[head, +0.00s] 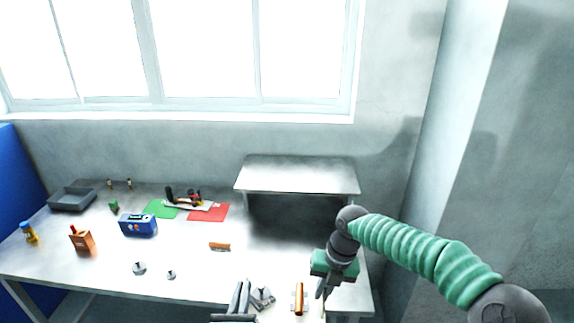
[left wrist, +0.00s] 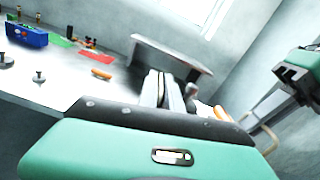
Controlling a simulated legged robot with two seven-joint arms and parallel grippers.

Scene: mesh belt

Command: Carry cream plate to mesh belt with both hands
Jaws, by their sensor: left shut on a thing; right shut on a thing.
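My left gripper (head: 241,294) is at the bottom of the head view, over the table's front edge; its fingers are close together. They also show in the left wrist view (left wrist: 162,90). My right gripper (head: 323,290) points down at the table's front right, its fingers close together. It also shows at the right of the left wrist view (left wrist: 298,82). Only a thin cream sliver of what may be the cream plate (head: 324,309) shows below the right fingers. The rest of the plate is out of view or hidden. I cannot make out a mesh belt.
A grey raised shelf (head: 297,175) stands at the table's back right. An orange-handled tool (head: 299,298) and a grey metal part (head: 262,297) lie between the grippers. A blue box (head: 138,225), an orange box (head: 83,241) and a dark tray (head: 72,200) are at the left.

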